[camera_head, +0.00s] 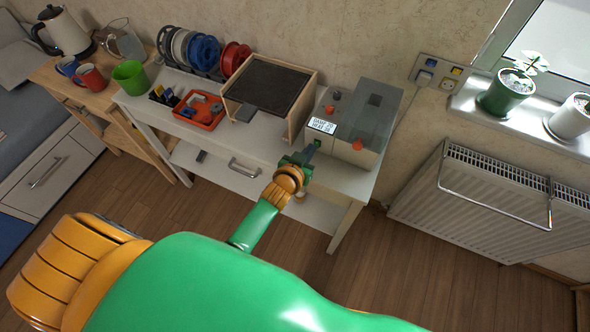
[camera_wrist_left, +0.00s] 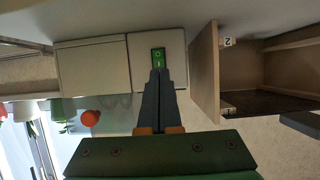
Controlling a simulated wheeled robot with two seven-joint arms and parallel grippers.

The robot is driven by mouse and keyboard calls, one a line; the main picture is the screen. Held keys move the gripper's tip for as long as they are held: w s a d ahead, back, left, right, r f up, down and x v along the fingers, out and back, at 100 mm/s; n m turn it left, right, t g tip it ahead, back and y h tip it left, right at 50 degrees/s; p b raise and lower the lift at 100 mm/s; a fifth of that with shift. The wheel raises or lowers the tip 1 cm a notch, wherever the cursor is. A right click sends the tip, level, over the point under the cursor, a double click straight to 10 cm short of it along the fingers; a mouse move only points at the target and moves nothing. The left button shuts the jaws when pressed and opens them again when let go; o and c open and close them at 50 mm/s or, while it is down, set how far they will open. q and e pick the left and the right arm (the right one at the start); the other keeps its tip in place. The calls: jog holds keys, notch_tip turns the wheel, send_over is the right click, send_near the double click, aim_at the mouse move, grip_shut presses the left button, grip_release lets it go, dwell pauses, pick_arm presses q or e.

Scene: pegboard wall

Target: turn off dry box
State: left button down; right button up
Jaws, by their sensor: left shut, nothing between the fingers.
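The dry box (camera_head: 376,118) is a pale box with a grey, see-through upper part, at the right end of the white table. A small display (camera_head: 322,125) and orange-red knobs (camera_head: 357,145) show on it. In the left wrist view, a green rocker switch (camera_wrist_left: 158,56) sits on the box's white face (camera_wrist_left: 174,46). My left gripper (camera_head: 312,147) is in front of the box's near face. Its dark fingers (camera_wrist_left: 160,72) are shut and empty, with the tips just at the switch's edge. I cannot tell whether they touch it. My right gripper is not in view.
A wooden, dark-topped open box (camera_head: 270,88) stands close left of the dry box. Left of it are a red tray (camera_head: 199,110) and filament spools (camera_head: 203,52). A wall socket (camera_head: 436,72), a radiator (camera_head: 480,190) and potted plants (camera_head: 505,95) are to the right. The floor in front is clear.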

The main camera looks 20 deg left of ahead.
pick_arm(q)
jog(key=p+v, duration=0.1)
jog(key=v, duration=1)
jog(key=shift+s+r, duration=0.15)
jog(key=shift+s, duration=0.05)
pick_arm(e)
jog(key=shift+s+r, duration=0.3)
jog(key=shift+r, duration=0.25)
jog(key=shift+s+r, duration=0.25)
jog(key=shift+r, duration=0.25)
